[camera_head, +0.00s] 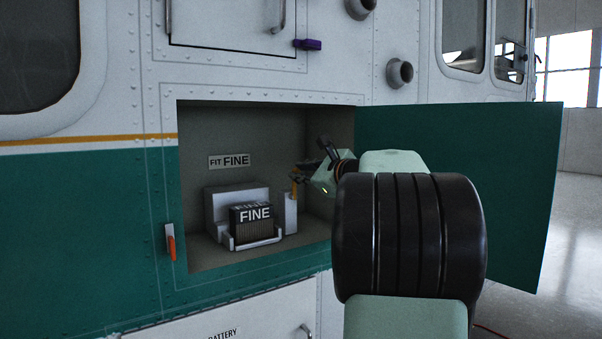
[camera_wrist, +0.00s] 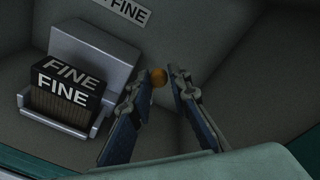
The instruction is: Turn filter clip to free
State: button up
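The filter clip looks to be the small orange piece (camera_head: 294,183) at the top of a pale post, right of the filter inside the open bay. In the wrist view its rounded orange end (camera_wrist: 158,76) shows between my fingertips. My gripper (camera_wrist: 154,88) is open, with a finger on each side of the orange end; I cannot tell whether they touch it. In the head view my gripper (camera_head: 304,175) reaches in from the right, partly hidden by my arm. The dark filter marked FINE (camera_head: 252,225) sits in a pale holder (camera_head: 222,203).
A "FIT FINE" label (camera_head: 229,161) is on the bay's back wall. The green door (camera_head: 515,190) stands open at right. An orange-red latch (camera_head: 170,243) is left of the bay, and a purple latch (camera_head: 308,44) is above. The bay's side wall is close to my gripper.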

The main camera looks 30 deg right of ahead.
jog(key=o, duration=0.3)
jog(key=shift+w, duration=0.15)
jog(key=s, duration=0.4)
jog(key=s+r, duration=0.1)
jog(key=s, duration=0.7)
jog(key=shift+r, duration=0.15)
